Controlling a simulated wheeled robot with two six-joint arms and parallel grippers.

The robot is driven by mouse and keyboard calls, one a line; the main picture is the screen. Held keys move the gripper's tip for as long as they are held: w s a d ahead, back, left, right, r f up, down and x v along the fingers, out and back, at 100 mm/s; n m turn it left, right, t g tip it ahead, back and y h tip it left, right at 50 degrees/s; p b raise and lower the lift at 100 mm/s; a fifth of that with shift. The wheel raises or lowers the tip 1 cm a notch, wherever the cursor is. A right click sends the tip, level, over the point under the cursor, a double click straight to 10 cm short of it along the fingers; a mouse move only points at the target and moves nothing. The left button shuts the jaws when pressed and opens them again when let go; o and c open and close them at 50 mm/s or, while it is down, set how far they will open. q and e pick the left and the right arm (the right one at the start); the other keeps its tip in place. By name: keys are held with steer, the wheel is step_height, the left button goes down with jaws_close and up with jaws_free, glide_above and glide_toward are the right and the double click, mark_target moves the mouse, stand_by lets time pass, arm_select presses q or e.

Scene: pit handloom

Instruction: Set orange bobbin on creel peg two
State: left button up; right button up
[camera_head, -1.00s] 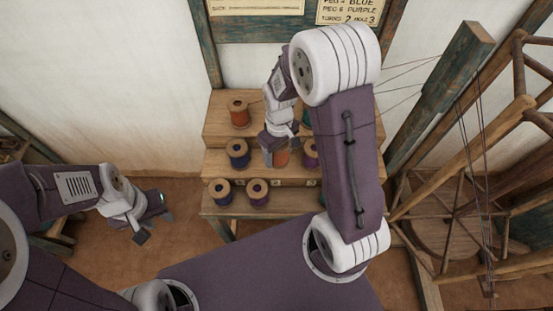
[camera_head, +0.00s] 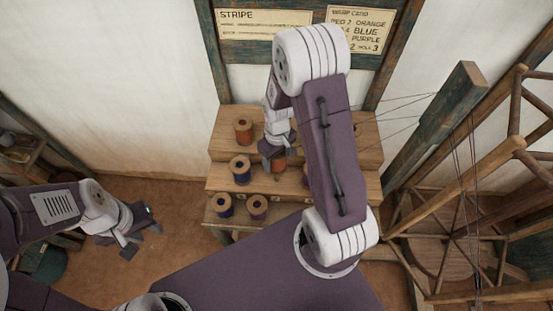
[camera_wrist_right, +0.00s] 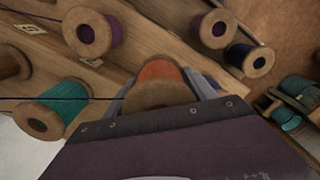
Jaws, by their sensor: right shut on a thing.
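An orange bobbin (camera_head: 279,164) is in my right gripper (camera_head: 274,156), over the middle of the stepped wooden creel (camera_head: 318,205). In the right wrist view the same bobbin (camera_wrist_right: 160,74) sits between the two fingers, its pale end toward the camera. I cannot tell whether it touches a peg or the step; the gripper hides what is under it. Another orange bobbin (camera_head: 243,130) stands on the upper step at the left. My left gripper (camera_head: 142,240) is open and empty, to the left of the creel and away from it.
A dark blue bobbin (camera_head: 240,169) stands on the middle step; another blue one (camera_head: 222,205) and a purple one (camera_head: 257,207) stand in front. The right wrist view shows a teal bobbin (camera_wrist_right: 55,107) and a purple bobbin (camera_wrist_right: 94,32) nearby. Threads run to the wooden frame (camera_head: 437,130) at right.

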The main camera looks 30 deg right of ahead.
step_height(320, 180, down, 3)
steer(key=shift+a+r+b, duration=0.1)
steer(key=shift+r+b, duration=0.1)
steer(key=shift+b, duration=0.8)
steer(key=shift+f+b, duration=2.5)
steer(key=shift+f, duration=0.8)
steer(key=o, duration=1.8)
steer(key=shift+c, duration=0.2)
steer(key=shift+r, duration=0.1)
step_height(320, 180, up, 7)
steer(key=p, duration=0.6)
steer(key=shift+p, duration=0.4)
